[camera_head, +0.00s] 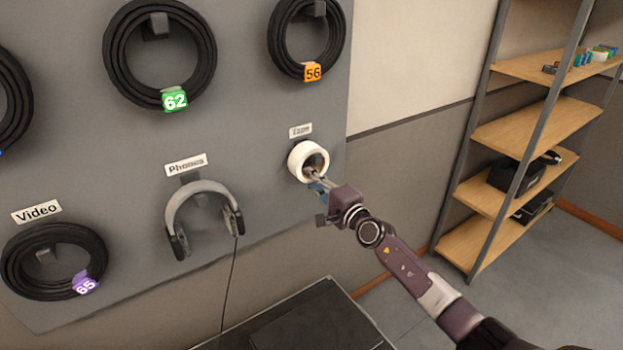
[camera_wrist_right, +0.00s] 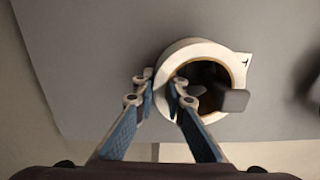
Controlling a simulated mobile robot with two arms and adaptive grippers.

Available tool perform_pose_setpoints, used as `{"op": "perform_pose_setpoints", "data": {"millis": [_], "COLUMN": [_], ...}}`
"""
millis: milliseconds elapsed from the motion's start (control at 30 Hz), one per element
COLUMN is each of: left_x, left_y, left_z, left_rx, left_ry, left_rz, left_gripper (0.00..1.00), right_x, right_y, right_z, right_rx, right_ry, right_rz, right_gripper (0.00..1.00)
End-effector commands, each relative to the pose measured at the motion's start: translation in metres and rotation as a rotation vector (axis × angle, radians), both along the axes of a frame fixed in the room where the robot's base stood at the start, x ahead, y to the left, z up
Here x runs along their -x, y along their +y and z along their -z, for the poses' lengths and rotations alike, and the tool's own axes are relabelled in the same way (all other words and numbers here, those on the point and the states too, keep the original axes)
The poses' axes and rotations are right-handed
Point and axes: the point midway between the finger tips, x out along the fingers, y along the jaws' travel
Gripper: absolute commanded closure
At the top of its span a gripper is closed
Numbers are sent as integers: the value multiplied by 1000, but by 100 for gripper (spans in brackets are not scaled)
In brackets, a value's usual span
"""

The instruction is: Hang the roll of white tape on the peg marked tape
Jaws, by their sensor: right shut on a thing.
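The roll of white tape (camera_head: 296,163) is at the grey wall panel, just under the small white Tape label (camera_head: 300,131). In the right wrist view the roll (camera_wrist_right: 172,62) faces me with its brown inner core. My right gripper (camera_head: 314,179) is shut on the roll's ring wall; in the right wrist view (camera_wrist_right: 160,88) one finger is outside the ring and the other is in the hole. A grey peg end (camera_wrist_right: 235,100) shows in front of the roll's rim, and the roll appears to be around the peg. Whether it rests on the peg is unclear. My left gripper is not in view.
Headphones (camera_head: 200,188) hang left of the roll under the Phones label (camera_head: 186,165). A coiled black cable (camera_head: 283,62) with orange tag 56 hangs above. A black case (camera_head: 318,321) lies below the panel. A shelf unit (camera_head: 538,125) stands at right.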

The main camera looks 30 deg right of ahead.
Motion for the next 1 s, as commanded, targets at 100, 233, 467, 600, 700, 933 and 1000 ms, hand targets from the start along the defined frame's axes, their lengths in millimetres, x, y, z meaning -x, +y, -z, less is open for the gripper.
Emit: {"op": "perform_pose_setpoints", "data": {"millis": [100,233,467,600,700,933,1000], "left_x": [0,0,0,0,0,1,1], "left_y": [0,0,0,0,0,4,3], "left_z": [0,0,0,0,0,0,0], "left_rx": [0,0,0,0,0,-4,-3], "left_ry": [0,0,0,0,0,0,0], "left_rz": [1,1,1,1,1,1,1], "left_gripper": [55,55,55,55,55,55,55], "right_x": [0,0,0,0,0,3,8], "right_y": [0,0,0,0,0,0,0], "right_z": [-2,-2,-2,-1,-1,1,2], "right_rx": [0,0,0,0,0,-1,-3], "right_ry": [-3,-3,-3,-2,-2,1,1], "right_rz": [1,1,1,1,1,-1,-2], "right_gripper": [100,100,81,68,68,68,68]}}
